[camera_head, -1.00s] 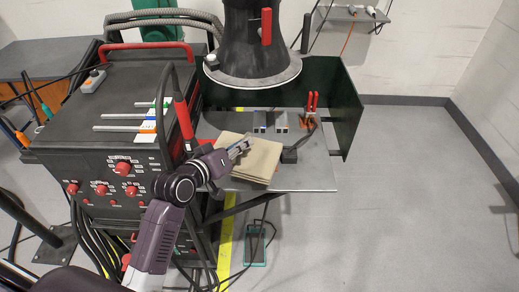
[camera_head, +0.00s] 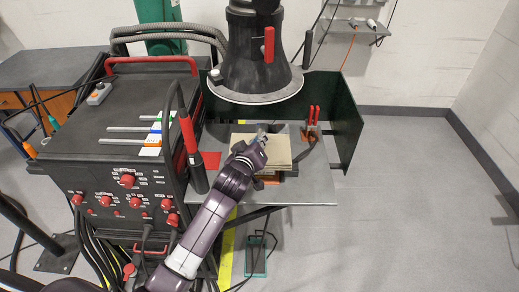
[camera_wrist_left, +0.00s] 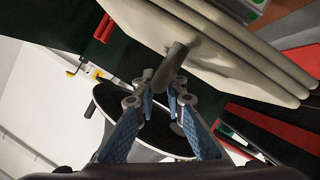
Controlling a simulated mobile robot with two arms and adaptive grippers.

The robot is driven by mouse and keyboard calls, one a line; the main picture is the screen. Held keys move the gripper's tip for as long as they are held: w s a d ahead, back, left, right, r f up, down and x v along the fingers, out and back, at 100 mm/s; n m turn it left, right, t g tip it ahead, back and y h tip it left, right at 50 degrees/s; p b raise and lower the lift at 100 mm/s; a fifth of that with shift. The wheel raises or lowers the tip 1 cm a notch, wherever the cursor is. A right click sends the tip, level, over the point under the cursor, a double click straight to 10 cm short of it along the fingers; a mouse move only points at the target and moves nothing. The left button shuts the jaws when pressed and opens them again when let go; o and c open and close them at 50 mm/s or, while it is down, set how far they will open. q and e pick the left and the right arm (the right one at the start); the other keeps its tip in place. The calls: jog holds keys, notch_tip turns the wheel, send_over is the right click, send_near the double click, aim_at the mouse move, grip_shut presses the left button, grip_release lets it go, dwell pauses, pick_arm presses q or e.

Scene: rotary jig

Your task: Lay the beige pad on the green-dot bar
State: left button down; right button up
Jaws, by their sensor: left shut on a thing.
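The beige pad (camera_head: 278,152) is a thick, layered square above the work table (camera_head: 300,192); in the left wrist view (camera_wrist_left: 235,55) its stacked layers run across the top right. My left gripper (camera_head: 263,139) is at the pad's upper left in the head view. A grey bar with a green mark (camera_wrist_left: 250,6) shows at the top of the wrist view, past the pad. In the head view the pad and gripper hide most of the bars. My right gripper is out of view.
A dark machine (camera_head: 130,160) with red knobs and coloured-tip rods stands left. A black cone-shaped hood (camera_head: 255,65) hangs over the table's back. Red-handled pliers (camera_head: 312,118) stand right of the pad, before a dark green screen (camera_head: 345,125). The floor at right is clear.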

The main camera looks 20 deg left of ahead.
pick_arm(q)
notch_tip(320, 180, down, 4)
jog(key=shift+r, duration=0.1)
jog(key=shift+d+f, duration=0.1)
jog(key=shift+f, duration=0.35)
jog(key=c, duration=2)
grip_release()
jog(key=shift+r, duration=0.15)
